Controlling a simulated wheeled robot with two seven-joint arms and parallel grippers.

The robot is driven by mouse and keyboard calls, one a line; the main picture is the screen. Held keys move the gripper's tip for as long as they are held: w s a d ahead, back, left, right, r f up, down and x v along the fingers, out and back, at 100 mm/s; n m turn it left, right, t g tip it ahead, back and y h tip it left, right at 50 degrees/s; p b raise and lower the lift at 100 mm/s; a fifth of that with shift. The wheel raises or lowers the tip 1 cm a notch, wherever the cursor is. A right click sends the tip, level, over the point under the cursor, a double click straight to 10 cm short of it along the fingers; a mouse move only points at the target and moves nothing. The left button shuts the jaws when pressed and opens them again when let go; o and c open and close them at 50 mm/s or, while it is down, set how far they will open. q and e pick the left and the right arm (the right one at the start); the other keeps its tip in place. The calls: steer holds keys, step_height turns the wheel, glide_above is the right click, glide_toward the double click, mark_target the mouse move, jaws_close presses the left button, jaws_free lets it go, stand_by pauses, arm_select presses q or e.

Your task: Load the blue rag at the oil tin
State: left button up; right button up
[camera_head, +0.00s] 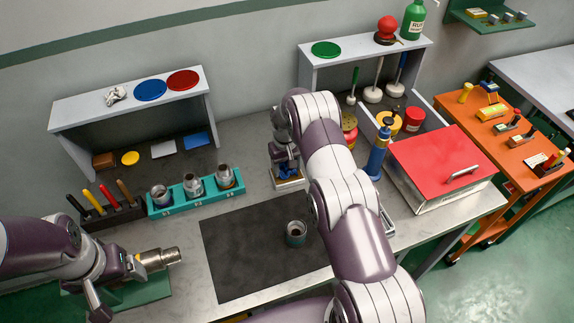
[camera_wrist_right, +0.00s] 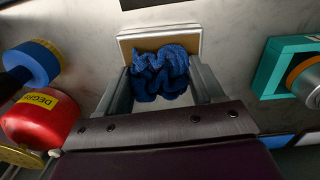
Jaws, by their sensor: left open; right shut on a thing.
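The blue rag (camera_wrist_right: 160,72) is crumpled between the fingers of my right gripper (camera_wrist_right: 160,88). It hangs in front of a small white-rimmed tan tray (camera_wrist_right: 128,44); whether they touch I cannot tell. In the head view, the rag (camera_head: 288,171) shows just under my right gripper (camera_head: 287,164), above this tray (camera_head: 289,184) at the back of the bench. A tall blue can (camera_head: 378,152) stands to the right; no label is readable, so I cannot tell whether it is the oil tin. My left gripper (camera_head: 136,266) is open at the lower left, beside a metal pipe fitting (camera_head: 160,258).
A dark mat (camera_head: 235,255) carries a short metal cup (camera_head: 296,234). A teal rack (camera_head: 170,206) holds several fittings. A red-lidded box (camera_head: 440,165) is at right.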

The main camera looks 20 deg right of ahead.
steer(key=shift+f+b, duration=0.3)
steer(key=shift+f, duration=0.05)
stand_by(1.5)
steer(key=shift+r+p, duration=1.65)
steer(key=shift+r, duration=1.85)
steer(key=shift+w, duration=0.1)
